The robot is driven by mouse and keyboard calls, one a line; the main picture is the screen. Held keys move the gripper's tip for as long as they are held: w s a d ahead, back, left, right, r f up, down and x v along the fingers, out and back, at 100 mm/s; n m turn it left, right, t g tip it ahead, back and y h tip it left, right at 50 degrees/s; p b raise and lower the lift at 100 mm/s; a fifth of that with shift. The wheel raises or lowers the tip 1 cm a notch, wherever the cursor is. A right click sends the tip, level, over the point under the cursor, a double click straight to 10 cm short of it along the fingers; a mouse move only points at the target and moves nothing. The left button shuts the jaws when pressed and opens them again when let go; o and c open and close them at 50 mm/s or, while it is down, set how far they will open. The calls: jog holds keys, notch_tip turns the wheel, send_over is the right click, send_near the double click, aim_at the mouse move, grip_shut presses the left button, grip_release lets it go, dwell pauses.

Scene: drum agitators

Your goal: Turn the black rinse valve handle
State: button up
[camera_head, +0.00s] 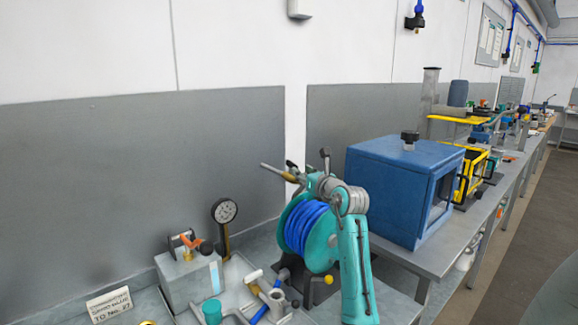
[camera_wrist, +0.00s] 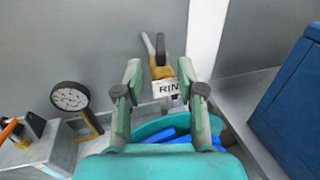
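The rinse valve has a yellow-brass body (camera_wrist: 184,70) with a white label reading "RIN" and a grey pipe end. Its black handle (camera_wrist: 161,45) stands upright above the body in the wrist view. In the head view the brass valve (camera_head: 279,172) points left above the hose reel, and its handle is a small dark shape. My gripper (camera_wrist: 159,72) is open; its two fingers stand apart on either side of the label, with the handle beyond the gap. No contact with the handle shows. The wrist hides part of the reel.
A teal reel with blue hose (camera_head: 305,228) sits beneath my gripper. A round gauge (camera_head: 224,211) and a grey box with an orange lever (camera_head: 190,272) are to the left. A large blue cabinet (camera_head: 395,190) stands to the right. A grey wall panel is behind.

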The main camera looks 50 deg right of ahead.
aim_at(287, 161)
jog(key=x, duration=0.8)
jog(key=shift+w+r, duration=0.1)
jog(key=shift+c, duration=0.2)
grip_shut()
